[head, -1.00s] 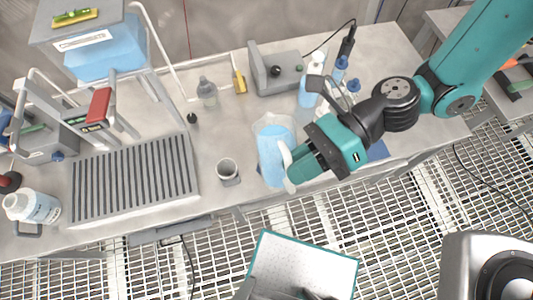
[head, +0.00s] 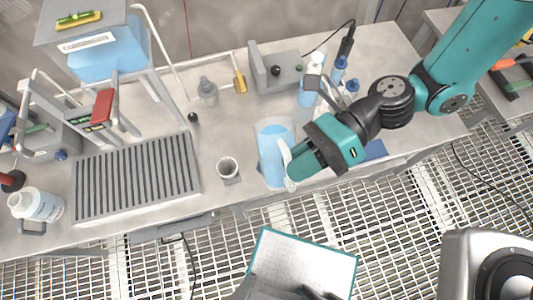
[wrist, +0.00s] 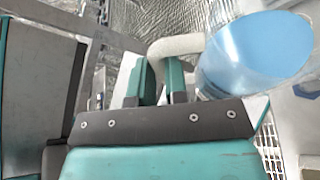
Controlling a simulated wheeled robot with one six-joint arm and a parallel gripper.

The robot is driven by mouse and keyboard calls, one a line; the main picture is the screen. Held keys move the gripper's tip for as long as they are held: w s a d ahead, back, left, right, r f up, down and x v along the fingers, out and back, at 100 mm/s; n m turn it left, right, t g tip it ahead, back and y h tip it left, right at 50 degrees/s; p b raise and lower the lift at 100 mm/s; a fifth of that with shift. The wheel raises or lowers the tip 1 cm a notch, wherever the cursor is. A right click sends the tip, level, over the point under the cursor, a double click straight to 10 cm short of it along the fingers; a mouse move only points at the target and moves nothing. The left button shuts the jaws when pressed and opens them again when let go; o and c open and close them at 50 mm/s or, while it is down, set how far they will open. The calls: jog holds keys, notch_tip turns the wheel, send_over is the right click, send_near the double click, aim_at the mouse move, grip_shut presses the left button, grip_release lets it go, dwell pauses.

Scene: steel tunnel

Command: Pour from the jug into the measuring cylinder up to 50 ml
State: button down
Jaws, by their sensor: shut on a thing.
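The jug (head: 274,148) is clear with a pale handle and holds blue liquid. It stands out near the bench's front edge in the head view and looks roughly upright. I cannot tell whether its base touches the bench. My gripper (head: 291,168) is shut on the jug's handle from the right. In the wrist view the fingers (wrist: 162,78) close around the pale handle (wrist: 178,44), with the blue liquid (wrist: 258,50) to the right.
A ribbed grey tray (head: 135,178) lies left of the cylinder. A small clear bottle (head: 207,92) and a grey box with knobs (head: 275,72) stand behind. Several bottles (head: 338,72) stand behind my gripper. Bare bench lies between cylinder and clear bottle.

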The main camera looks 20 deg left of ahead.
jog(key=shift+w+a+r+m+g+p, duration=0.25)
jog(key=shift+w+r+m+p, duration=0.2)
jog(key=shift+p, duration=0.75)
dwell(0.6)
jog(key=shift+w+a+r+m+g+p, duration=0.1)
jog(key=shift+w+a+m+g+p, duration=0.1)
jog(key=shift+m+g+p, duration=0.25)
dwell(0.7)
jog(key=shift+w+a+m+p, duration=0.1)
jog(key=shift+w+m+p, duration=0.1)
jog(key=shift+m+p, duration=0.15)
jog(key=shift+w, duration=0.1)
dwell(0.8)
dwell(0.4)
jog(key=shift+s+d+n+t+p, duration=0.3)
jog(key=shift+s+n+p, duration=0.2)
jog(key=shift+s+n, duration=0.05)
jog(key=shift+s+d+f+n, duration=0.2)
jog(key=shift+f+n, duration=0.1)
jog(key=shift+n, duration=0.1)
